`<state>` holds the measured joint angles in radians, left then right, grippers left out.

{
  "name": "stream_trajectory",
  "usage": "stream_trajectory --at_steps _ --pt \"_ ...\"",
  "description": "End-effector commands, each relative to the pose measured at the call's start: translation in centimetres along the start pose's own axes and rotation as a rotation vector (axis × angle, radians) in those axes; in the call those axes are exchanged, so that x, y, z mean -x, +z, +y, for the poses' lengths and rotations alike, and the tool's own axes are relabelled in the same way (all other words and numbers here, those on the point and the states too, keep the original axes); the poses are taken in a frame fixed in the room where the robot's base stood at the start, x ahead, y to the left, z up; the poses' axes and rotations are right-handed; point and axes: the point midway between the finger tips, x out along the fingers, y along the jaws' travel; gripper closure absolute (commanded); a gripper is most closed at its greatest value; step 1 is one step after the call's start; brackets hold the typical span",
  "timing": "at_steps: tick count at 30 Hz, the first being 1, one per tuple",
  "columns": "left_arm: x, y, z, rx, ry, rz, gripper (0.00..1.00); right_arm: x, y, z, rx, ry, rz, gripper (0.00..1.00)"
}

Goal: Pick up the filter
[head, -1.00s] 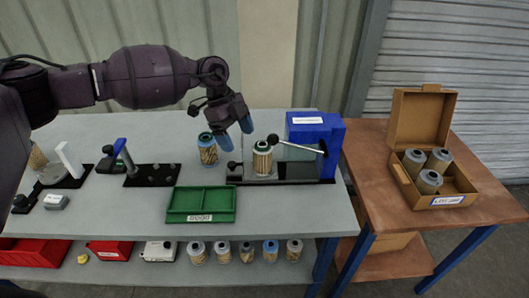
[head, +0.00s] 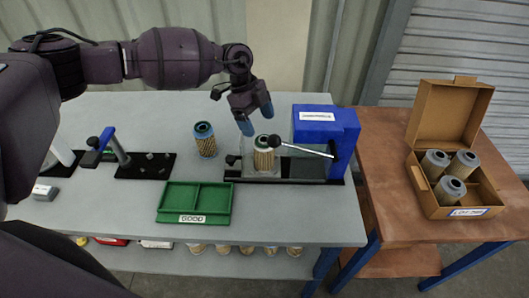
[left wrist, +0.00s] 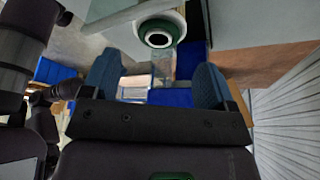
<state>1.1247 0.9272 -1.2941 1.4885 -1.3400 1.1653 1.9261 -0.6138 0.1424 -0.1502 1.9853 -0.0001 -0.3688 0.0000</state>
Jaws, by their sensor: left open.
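A filter (head: 263,153) with a green top ring and tan pleated side stands upright in the fixture by the blue block. Its ringed top (left wrist: 160,32) also shows in the left wrist view, just beyond and between the blue fingers. My left gripper (head: 257,118) is open, fingers pointing down, above and slightly behind this filter. Nothing is between its fingertips (left wrist: 158,85). My right gripper is not in view.
The blue block (head: 326,128) and a lever (head: 305,150) with a black knob stand right of the filter. A green tray (head: 195,203) marked GOOD lies in front. A cardboard box (head: 478,203) holds three grey-topped filters. A clamp stand (head: 118,155) is at the left.

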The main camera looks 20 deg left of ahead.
Motion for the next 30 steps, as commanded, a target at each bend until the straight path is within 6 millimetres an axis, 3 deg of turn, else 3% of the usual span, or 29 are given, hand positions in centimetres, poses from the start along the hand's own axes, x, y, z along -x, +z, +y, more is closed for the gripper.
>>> stream_trajectory --at_steps 8,16,24,26,30 --pt "-1.8 -0.1 0.1 0.000 0.001 0.000 0.20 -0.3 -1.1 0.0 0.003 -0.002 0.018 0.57" --pt "-5.3 -0.1 0.2 0.000 0.000 0.000 0.20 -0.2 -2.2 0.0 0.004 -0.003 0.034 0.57" --pt "-5.9 -0.1 0.2 0.000 -0.001 0.000 0.20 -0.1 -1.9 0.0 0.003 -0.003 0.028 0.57" --pt "-5.9 -0.1 0.2 0.000 -0.001 0.000 0.26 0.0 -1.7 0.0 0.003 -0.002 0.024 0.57" --pt "-5.9 -0.1 0.2 0.000 -0.001 0.000 0.48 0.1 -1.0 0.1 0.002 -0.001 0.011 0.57"
